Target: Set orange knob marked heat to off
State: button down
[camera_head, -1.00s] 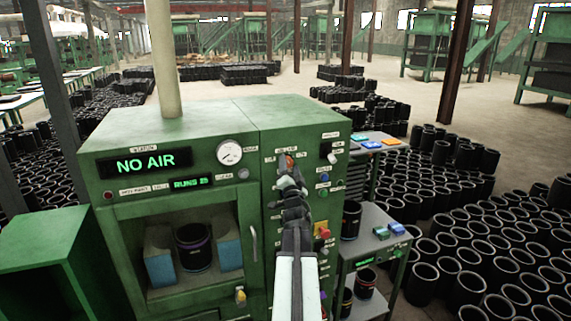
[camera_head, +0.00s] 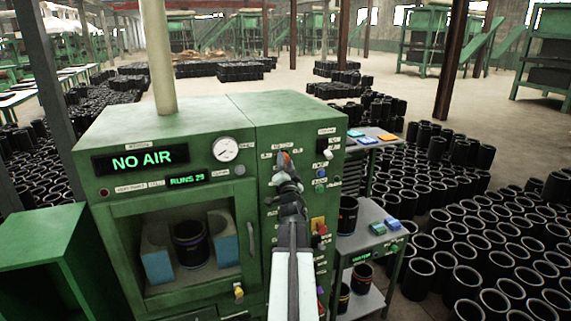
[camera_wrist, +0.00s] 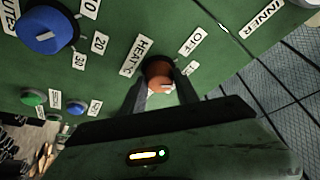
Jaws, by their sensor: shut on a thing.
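The orange knob (camera_wrist: 158,73) sits on the green panel between my gripper's fingers in the wrist view. A HEAT label (camera_wrist: 137,57) is beside it and an OFF label (camera_wrist: 193,41) is on its other side. A light mark on the knob's face shows near its lower right; which setting it points at I cannot tell. My gripper (camera_wrist: 160,88) is shut on the knob. In the head view the orange knob (camera_head: 285,157) is partly hidden by my gripper (camera_head: 285,168) at the top of the machine's right panel.
A blue knob (camera_wrist: 46,30) with number labels is near in the wrist view, with a green button (camera_wrist: 34,97) below it. The green machine (camera_head: 190,125) shows NO AIR. A shelf cart (camera_head: 365,240) stands right of it, and rubber sleeves (camera_head: 480,240) cover the floor beyond.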

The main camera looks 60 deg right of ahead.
jog(key=shift+n, duration=0.6)
jog(key=n+t+y+b, duration=0.1)
jog(key=n+t+b, duration=0.1)
jog(key=n, duration=0.2)
jog(key=shift+d+n+t, duration=0.15)
jog(key=shift+n+t, duration=0.15)
jog(key=n+t+y, duration=0.1)
jog(key=n, duration=0.2)
jog(key=n+t+y, duration=0.1)
jog(key=n, duration=0.2)
jog(key=shift+b, duration=0.3)
jog(key=shift+n+t+y, duration=0.3)
jog(key=shift+n, duration=0.2)
jog(key=c, duration=0.9)
grip_release()
